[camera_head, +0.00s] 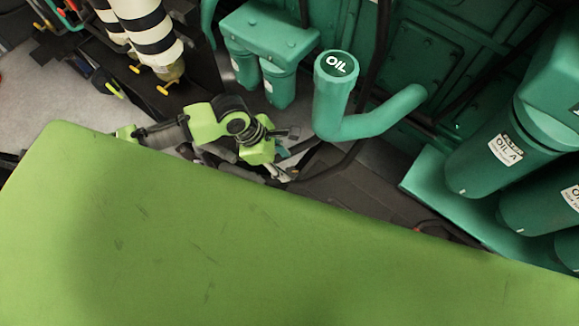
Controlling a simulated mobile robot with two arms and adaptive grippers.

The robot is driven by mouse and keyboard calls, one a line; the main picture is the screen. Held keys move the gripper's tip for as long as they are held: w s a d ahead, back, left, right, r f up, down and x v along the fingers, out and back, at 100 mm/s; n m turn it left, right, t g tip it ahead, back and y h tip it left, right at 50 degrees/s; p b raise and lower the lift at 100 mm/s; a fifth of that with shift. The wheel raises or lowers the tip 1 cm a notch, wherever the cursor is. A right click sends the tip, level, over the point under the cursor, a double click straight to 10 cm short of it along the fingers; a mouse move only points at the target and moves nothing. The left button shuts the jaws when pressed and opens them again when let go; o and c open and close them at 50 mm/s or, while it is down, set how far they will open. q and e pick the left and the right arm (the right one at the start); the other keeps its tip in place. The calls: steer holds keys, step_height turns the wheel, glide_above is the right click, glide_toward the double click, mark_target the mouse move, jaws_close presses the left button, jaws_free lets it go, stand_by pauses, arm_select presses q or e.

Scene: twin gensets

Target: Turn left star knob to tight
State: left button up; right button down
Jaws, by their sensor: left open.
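No star knob can be made out in the head view; it may be hidden or too small to tell. My left gripper (287,155) is at the end of my lime-green arm, in the middle of the view. Its dark fingers are spread and point right, with nothing visible held between them. It is below and left of the green oil filler pipe (335,95) with the "OIL" cap, near a dark hose. My right gripper is not in view.
Two green canisters (262,80) hang under a bracket above my left gripper. Larger green filters, one labelled "OIL A" (490,160), stand at the right. Black-and-white striped cylinders (148,30) with yellow handles are at the upper left. Dark floor shows below the pipe.

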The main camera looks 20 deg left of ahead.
mark_target(291, 171)
arm_select(q)
steer(key=x, duration=0.4)
steer(key=shift+d+f, duration=0.15)
steer(key=shift+f, duration=0.25)
steer(key=c, duration=1.1)
